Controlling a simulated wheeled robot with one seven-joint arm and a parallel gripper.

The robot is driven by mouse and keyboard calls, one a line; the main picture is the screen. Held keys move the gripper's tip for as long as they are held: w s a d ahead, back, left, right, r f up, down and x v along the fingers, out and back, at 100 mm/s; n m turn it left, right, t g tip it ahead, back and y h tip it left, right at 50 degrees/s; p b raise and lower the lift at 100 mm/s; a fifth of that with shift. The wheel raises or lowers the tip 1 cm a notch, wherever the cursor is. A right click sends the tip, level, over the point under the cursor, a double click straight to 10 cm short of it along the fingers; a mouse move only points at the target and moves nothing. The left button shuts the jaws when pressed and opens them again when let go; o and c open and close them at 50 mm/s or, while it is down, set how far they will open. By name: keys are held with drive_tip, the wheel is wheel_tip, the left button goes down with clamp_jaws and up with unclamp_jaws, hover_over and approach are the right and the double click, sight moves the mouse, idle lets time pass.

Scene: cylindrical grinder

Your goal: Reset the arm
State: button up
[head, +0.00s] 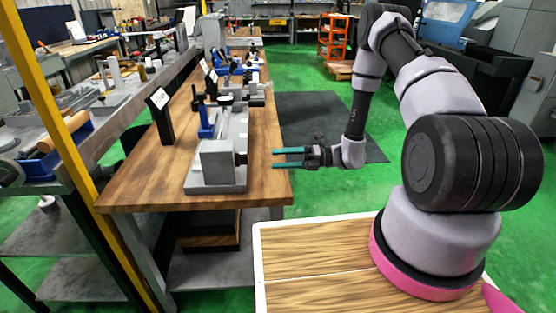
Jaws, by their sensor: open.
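My gripper (288,158) shows in the head view, at the end of my arm, with its teal fingers pointing left. The two fingers are apart, with nothing seen between them. The fingertips are close to the right end of the grey grinder fixture (215,165) on the wooden workbench, near the bench's right edge. I cannot tell whether they touch it. My arm rises from its base at the right, bends at the top and comes down to the wrist.
The wooden workbench (150,190) carries several fixtures and a black sign stand (160,115). A yellow post (60,110) stands at left, beside a cluttered grey shelf. A dark mat (325,115) lies on the green floor. An orange rack (333,38) stands farther back.

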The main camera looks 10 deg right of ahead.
drive_tip(key=shift+r, duration=0.1)
drive_tip(key=s+d+r+n+g+h, duration=0.2)
drive_tip(key=s+r+n+h, duration=0.15)
drive_tip(key=r+n, duration=0.6)
drive_tip(key=s+d+r+n+g+h, duration=0.15)
drive_tip(key=s+r+n+h, duration=0.35)
drive_tip(key=r, duration=0.7)
drive_tip(key=s+d+r+n+t+h, duration=0.3)
drive_tip(key=s+d+r+n+t, duration=0.2)
drive_tip(key=r, duration=0.4)
drive_tip(key=s+d+r+n+t+h, duration=0.4)
drive_tip(key=s+d+r+n+t, duration=0.1)
drive_tip(key=r+n, duration=0.3)
drive_tip(key=shift+s+d+r, duration=0.15)
drive_tip(key=shift+d+r, duration=0.6)
drive_tip(key=shift+r, duration=0.1)
drive_tip(key=shift+h, duration=0.25)
